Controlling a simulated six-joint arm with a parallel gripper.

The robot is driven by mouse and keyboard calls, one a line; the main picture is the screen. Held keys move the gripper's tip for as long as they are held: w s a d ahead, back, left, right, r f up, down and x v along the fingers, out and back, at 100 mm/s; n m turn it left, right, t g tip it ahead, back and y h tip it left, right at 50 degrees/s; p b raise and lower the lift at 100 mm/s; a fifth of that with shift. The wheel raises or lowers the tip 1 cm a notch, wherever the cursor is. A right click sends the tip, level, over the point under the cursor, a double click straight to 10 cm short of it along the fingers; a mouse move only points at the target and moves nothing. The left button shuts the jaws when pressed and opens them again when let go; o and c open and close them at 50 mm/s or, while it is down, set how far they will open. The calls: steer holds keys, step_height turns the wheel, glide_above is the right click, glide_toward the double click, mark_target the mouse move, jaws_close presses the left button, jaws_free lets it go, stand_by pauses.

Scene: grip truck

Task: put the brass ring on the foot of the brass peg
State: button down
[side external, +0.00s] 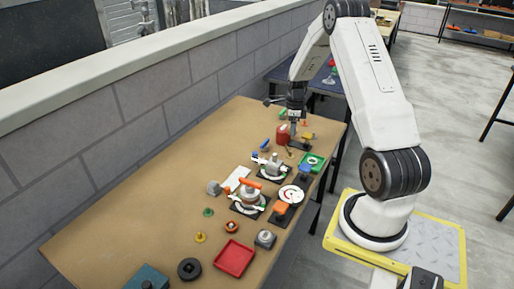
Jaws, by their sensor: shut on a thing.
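My gripper (294,117) is at the far end of the brown table, pointing down just right of a red can-like object. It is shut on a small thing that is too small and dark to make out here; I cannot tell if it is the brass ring. A small yellow piece (200,237) with a round foot stands near the front of the table and looks like the brass peg. It is well apart from my gripper. I cannot pick out a separate brass ring.
Near the yellow piece are a green piece (208,212), an orange-brown piece (232,227), a red tray (234,259) and a black round part (189,268). Valves and gauges crowd the middle right. A block wall (150,110) runs along the left. The table's left side (120,235) is clear.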

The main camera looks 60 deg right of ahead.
steer(key=shift+f, duration=1.45)
steer(key=shift+f, duration=0.2)
steer(key=shift+f, duration=2.25)
steer(key=shift+f, duration=1.5)
stand_by(1.1)
jaws_free()
steer(key=shift+r, duration=0.1)
